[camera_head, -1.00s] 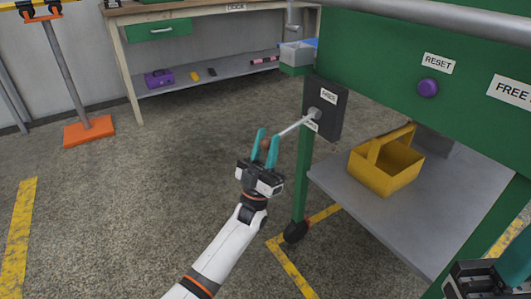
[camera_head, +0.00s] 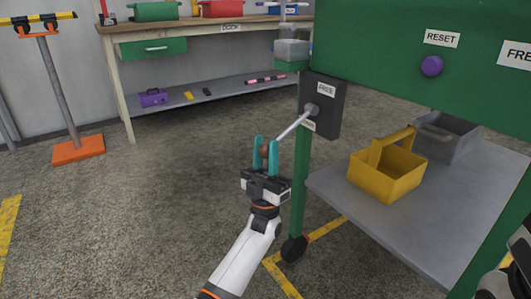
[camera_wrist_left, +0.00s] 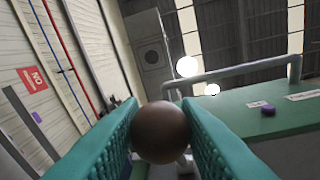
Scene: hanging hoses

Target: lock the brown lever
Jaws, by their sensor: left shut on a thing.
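The brown lever is a pale metal rod (camera_head: 291,127) with a round brown knob (camera_wrist_left: 160,132) at its end. The rod runs down and to the left from a dark box (camera_head: 334,105) on the green cart's post. A label on the box reads FREE (camera_head: 326,89); a second label below the pivot is partly covered by the rod. My left gripper (camera_head: 265,152) is shut on the knob, with a teal finger on each side of it, as the left wrist view shows. My right gripper's fingers are out of view; only a bit of that arm shows at the lower right edge.
The green cart (camera_head: 400,35) has a purple RESET button (camera_head: 432,66). Its lower shelf (camera_head: 440,222) holds a yellow bin (camera_head: 385,183) and a grey bin (camera_head: 449,142). A workbench (camera_head: 190,32) stands behind.

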